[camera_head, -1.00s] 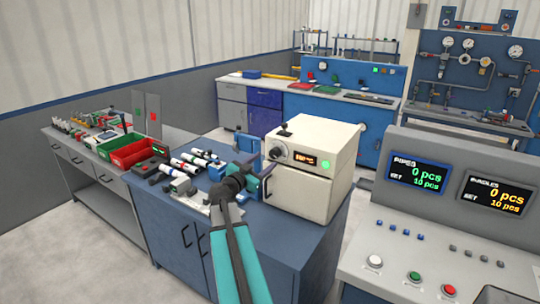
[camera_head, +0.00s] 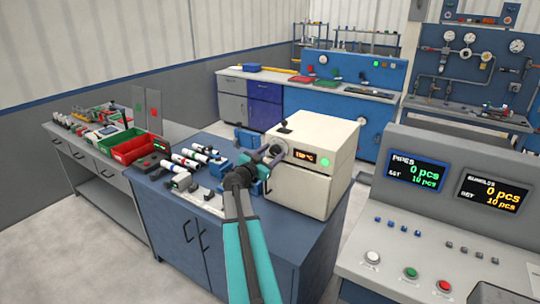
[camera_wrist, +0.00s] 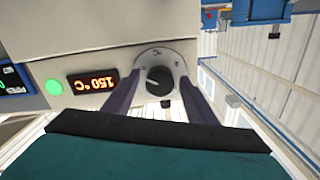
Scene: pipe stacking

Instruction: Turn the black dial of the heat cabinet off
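The heat cabinet (camera_head: 305,185) is a cream box on the blue bench, with a lit orange display (camera_head: 305,155) and a green light (camera_head: 324,161). In the wrist view the picture is upside down and the display (camera_wrist: 92,82) reads 150 °C. The black dial (camera_wrist: 158,78) sits on a round pale plate with marks. My gripper (camera_wrist: 160,88) is open, with one dark finger on each side of the dial and a gap to it on both sides. In the head view my gripper (camera_head: 270,154) is in front of the dial and mostly hides it.
White and dark pipes (camera_head: 190,160) and blue fixtures lie on the bench (camera_head: 180,225) left of the cabinet. A red bin (camera_head: 132,149) stands farther left. A grey console (camera_head: 440,225) with counters stands at the right. A small black knob (camera_head: 284,128) tops the cabinet.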

